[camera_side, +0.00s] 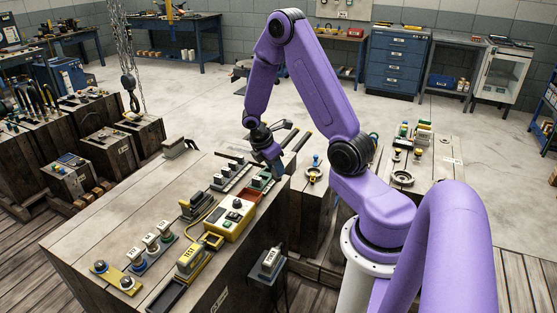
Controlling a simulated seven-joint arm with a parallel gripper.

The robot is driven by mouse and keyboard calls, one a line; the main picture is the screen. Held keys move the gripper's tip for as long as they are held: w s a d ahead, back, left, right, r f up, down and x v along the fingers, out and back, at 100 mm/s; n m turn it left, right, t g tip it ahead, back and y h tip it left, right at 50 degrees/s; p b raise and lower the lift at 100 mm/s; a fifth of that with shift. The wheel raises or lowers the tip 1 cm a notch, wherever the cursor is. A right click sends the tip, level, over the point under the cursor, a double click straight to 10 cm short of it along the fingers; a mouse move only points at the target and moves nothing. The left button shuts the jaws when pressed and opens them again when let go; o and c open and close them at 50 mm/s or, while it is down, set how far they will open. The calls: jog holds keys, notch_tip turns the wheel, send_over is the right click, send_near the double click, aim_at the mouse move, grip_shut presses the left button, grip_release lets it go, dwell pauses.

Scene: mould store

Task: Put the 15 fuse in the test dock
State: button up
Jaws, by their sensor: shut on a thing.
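My gripper (276,172) is low over the far right edge of the wooden bench, at a rack of grey and green fuses (261,181). It is shut on what looks like a fuse, mostly hidden by the fingers; its label cannot be read. I cannot tell if that fuse is clear of the rack. The yellow test dock (190,256), marked TEST, lies nearer the front of the bench. Which fuse is the 15 cannot be read.
A yellow control box (237,219) with a cable stands between my gripper and the dock. Several labelled fuses (151,243) stand left of the dock. A black tray (165,297) lies at the front. A chain hook (130,85) hangs at the back left.

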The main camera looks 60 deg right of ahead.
jog(key=w+a+f+m+t+y, duration=0.15)
jog(key=w+a+m+y, duration=0.3)
jog(key=a+m, duration=0.85)
jog(key=w+a+f+m+t+y, duration=0.1)
jog(key=w+a+f+m+y, duration=0.45)
jog(key=m, duration=1.15)
jog(key=shift+h, duration=0.7)
jog(key=shift+w+a+f, duration=0.1)
jog(key=shift+a+f, duration=0.5)
jog(key=shift+a, duration=0.25)
jog(key=shift+a+f, duration=0.55)
jog(key=shift+a, duration=0.3)
jog(key=shift+f, duration=0.9)
jog(key=o, duration=1.1)
jog(key=shift+r, duration=0.15)
notch_tip(320, 180, up, 7)
jog(key=shift+r, duration=0.15)
